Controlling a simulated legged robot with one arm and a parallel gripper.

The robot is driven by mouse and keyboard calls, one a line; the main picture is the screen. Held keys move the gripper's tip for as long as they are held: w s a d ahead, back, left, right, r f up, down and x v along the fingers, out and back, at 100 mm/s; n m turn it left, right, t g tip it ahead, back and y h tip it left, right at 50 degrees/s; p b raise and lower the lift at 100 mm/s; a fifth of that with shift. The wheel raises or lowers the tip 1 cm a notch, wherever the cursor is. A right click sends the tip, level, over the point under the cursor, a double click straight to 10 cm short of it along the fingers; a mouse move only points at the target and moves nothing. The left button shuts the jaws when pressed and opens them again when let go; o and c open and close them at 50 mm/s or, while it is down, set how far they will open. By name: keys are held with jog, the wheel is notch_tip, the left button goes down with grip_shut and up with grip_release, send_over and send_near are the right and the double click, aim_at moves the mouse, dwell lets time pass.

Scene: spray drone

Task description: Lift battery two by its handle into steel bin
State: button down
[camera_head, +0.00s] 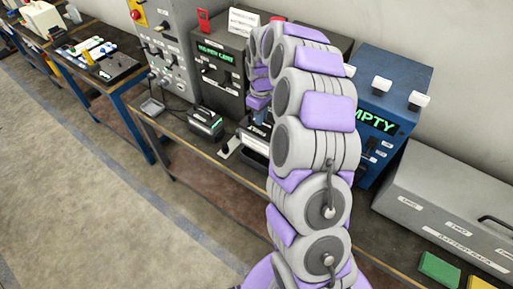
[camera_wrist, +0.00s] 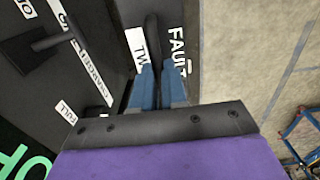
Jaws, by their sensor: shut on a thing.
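Battery two shows in the wrist view as a dark block with the labels "TW…" and "FAULT" (camera_wrist: 177,45). Its dark handle (camera_wrist: 152,38) runs between the blue fingers of my gripper (camera_wrist: 158,80), which are shut on it. In the head view my gripper (camera_head: 260,112) points down beside the dark charger, and my arm partly hides it. A dark block with white labels (camera_head: 254,142), seemingly battery two, is below it at the bench. I cannot tell whether it touches the bench. I cannot identify a steel bin for certain.
Another battery (camera_head: 205,124) with a green light stands left of my gripper. The dark charger (camera_head: 219,72) is behind. A blue box reading "EMPTY" (camera_head: 393,95) and a grey labelled battery box (camera_head: 450,200) stand right. Open floor (camera_head: 90,190) lies left of the bench.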

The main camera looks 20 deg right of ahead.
notch_tip(320, 180, up, 9)
jog(key=p, duration=0.3)
jog(key=shift+r+p, duration=0.2)
jog(key=shift+p, duration=0.1)
dwell(0.7)
dwell(0.4)
